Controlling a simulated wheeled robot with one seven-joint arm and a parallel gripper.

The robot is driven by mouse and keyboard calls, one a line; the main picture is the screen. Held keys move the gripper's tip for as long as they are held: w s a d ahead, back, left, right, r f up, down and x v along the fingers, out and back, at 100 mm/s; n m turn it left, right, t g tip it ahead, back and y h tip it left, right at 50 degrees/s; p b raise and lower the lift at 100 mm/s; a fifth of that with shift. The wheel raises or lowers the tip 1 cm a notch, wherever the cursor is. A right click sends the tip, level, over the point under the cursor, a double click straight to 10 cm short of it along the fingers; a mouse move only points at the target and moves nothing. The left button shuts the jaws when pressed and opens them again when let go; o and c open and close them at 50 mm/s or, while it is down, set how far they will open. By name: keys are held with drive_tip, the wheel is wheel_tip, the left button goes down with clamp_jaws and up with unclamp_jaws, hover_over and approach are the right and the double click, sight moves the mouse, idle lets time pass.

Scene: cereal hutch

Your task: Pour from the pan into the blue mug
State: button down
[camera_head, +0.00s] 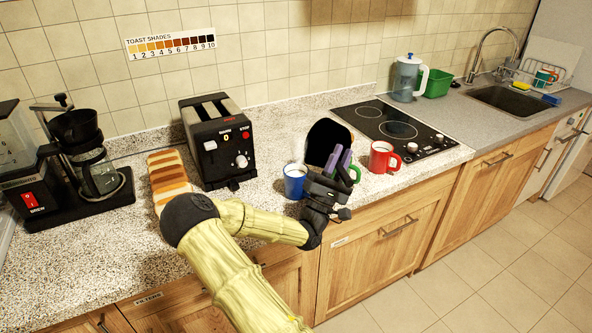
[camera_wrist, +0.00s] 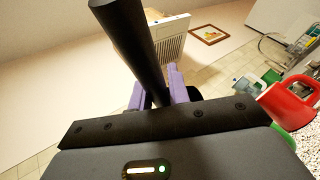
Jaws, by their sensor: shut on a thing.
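The black pan (camera_head: 327,138) is held above the counter, tilted with its dark inside toward the head camera. My gripper (camera_head: 338,162) has purple fingers shut on the pan's handle; the wrist view shows the black handle (camera_wrist: 128,38) between the fingers. The blue mug (camera_head: 294,181) stands upright on the counter, just left of my gripper and below and left of the pan. A pale patch (camera_head: 298,147) shows at the pan's left edge above the mug; I cannot tell what it is. The mug's inside is mostly too small to read.
A red mug (camera_head: 382,157) stands close to the right, with a green item (camera_head: 354,174) partly hidden behind my gripper. The toaster (camera_head: 217,140), bread slices (camera_head: 168,180) and coffee maker (camera_head: 85,170) are left. The hob (camera_head: 395,125) is behind right.

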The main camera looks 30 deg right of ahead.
drive_tip(key=shift+r, duration=0.1)
drive_tip(key=s+d+f+m+g+y+p, duration=0.1)
drive_tip(key=d+f+m+g+y+p, duration=0.1)
drive_tip(key=d+m+g+y+p, duration=0.6)
drive_tip(key=d+p, duration=0.3)
drive_tip(key=p, duration=0.2)
drive_tip(key=shift+s, duration=0.15)
idle(0.6)
idle(0.4)
